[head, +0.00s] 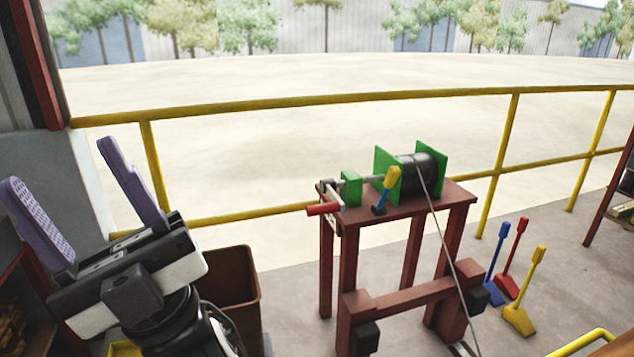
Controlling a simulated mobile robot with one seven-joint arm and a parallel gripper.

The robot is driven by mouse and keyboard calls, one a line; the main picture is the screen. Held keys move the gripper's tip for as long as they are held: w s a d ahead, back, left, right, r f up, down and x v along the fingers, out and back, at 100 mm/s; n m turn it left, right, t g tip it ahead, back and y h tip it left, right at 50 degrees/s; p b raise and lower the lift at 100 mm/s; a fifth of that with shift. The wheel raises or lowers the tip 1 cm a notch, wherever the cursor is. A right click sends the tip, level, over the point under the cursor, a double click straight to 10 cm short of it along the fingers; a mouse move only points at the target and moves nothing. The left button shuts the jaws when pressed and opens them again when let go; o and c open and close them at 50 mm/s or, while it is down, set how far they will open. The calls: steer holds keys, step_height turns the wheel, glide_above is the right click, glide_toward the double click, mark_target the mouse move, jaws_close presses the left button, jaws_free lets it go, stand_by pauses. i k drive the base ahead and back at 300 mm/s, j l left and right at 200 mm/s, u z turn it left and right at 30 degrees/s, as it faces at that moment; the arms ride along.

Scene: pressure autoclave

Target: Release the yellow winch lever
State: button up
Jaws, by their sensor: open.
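The yellow winch lever (392,179) stands up, tilted slightly right, from a small dark base on the winch table. Beside it is the winch drum (418,174), black between two green plates, with a cable running down to the lower right. A red crank handle (323,209) sticks out at the left of the winch. My gripper (70,188) is at the left of the head view, well apart from the lever. Its two purple fingers point up and are wide apart, with nothing between them.
The winch stands on a dark red table (440,196). A yellow railing (300,103) runs behind it. A brown bin (232,290) is between my arm and the table. Blue, red and yellow shovels (518,318) stand at the right.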

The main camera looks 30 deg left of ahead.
mark_target(394, 173)
steer(key=i+j, duration=0.75)
steer(key=j, duration=0.15)
